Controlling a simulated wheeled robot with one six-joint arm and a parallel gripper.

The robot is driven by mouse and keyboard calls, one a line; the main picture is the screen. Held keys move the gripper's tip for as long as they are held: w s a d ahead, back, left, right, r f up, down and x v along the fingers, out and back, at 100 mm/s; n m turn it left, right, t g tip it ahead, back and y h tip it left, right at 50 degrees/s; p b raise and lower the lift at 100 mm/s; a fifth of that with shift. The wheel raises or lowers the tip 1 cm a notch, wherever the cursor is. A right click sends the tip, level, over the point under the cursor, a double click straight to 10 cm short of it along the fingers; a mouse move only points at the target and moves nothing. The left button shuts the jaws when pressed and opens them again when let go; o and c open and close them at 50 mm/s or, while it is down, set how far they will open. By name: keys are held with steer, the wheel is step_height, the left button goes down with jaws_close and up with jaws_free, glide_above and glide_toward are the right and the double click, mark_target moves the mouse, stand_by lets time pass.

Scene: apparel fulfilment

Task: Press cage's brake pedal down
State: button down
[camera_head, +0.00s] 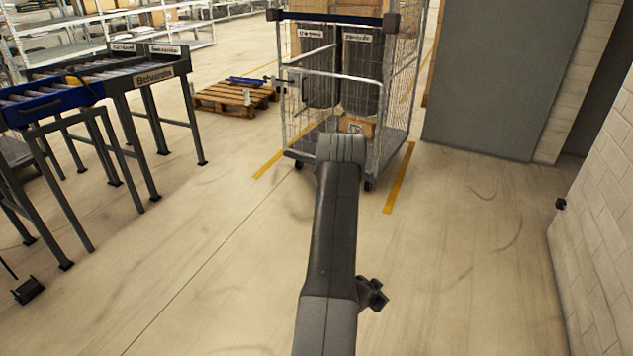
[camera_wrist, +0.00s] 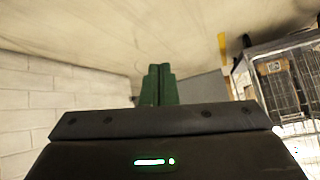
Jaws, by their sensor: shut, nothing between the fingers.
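The wire roll cage (camera_head: 391,95) stands upright on the floor ahead, between yellow floor lines, and holds dark bins and cardboard boxes. My arm crosses in front of the cage's lower front edge in the head view. I cannot make out the brake pedal in either view; part of the cage's base is hidden behind my arm. In the wrist view, which looks upside down, the cage (camera_wrist: 243,82) shows at the right edge. My gripper (camera_wrist: 158,72) has its green fingers together and empty, apart from the cage.
A roller conveyor (camera_head: 150,76) stands at the left, with a wooden pallet (camera_head: 235,98) behind it. A grey panel (camera_head: 500,80) is right of the cage, and a white brick wall (camera_head: 605,200) runs along the right. The floor between conveyor and wall is mostly clear.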

steer(key=s+d+f+h+b, duration=0.1)
steer(key=s+d+f+b, duration=0.1)
steer(key=f, duration=0.5)
steer(key=s+d+f+m+h+b, duration=0.1)
steer(key=s+d+f+h+b, duration=0.1)
steer(key=s+f, duration=0.2)
step_height(320, 180, down, 4)
steer(key=shift+d+r+g+h, duration=0.2)
steer(key=shift+d+g+h, duration=0.05)
steer(key=shift+g+h, duration=0.05)
